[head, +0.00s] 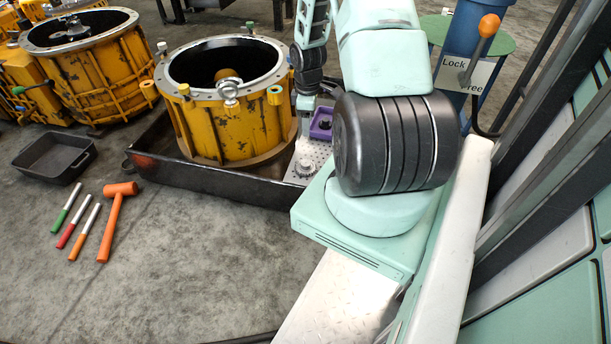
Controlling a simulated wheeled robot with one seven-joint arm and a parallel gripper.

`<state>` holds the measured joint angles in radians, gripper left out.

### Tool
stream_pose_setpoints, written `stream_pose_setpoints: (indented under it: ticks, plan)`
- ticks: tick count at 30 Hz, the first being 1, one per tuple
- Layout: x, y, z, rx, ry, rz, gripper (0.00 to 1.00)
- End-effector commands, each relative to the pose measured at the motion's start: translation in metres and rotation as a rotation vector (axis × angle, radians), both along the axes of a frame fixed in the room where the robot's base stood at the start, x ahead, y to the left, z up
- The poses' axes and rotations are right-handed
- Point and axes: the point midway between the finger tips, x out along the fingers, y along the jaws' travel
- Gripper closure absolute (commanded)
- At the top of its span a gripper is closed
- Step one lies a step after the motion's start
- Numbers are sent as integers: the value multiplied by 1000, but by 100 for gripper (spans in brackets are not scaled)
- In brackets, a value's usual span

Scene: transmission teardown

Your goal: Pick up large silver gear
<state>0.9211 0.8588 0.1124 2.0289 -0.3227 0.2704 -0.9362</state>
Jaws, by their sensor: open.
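A silver toothed gear (305,169) with a raised hub lies on a perforated metal plate (295,179), just right of the yellow housing. It is the only clear gear I see; I cannot tell whether it is the large one. My gripper (304,122) is at the end of the arm, pointing down above and behind the gear, near the housing's right rim. It is open and small in view, with its fingers hard to make out. It appears apart from the gear. Nothing shows between its jaws.
The open yellow housing (235,132) stands in a dark tray (215,187). A purple bin (321,124) sits close to my gripper. An orange mallet (113,222), several markers and a black tray (54,157) lie on the floor at left. The front floor is clear.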

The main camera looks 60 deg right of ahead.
Motion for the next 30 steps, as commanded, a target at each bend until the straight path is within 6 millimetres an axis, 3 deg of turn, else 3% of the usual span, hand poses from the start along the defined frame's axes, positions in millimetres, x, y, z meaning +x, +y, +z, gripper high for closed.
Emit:
stream_pose_setpoints:
  ticks: [15, 30]
  plan:
    - [-1, 0, -103, 1, 1, 1, 42]
    - [2, 3, -142, 1, 1, 1, 42]
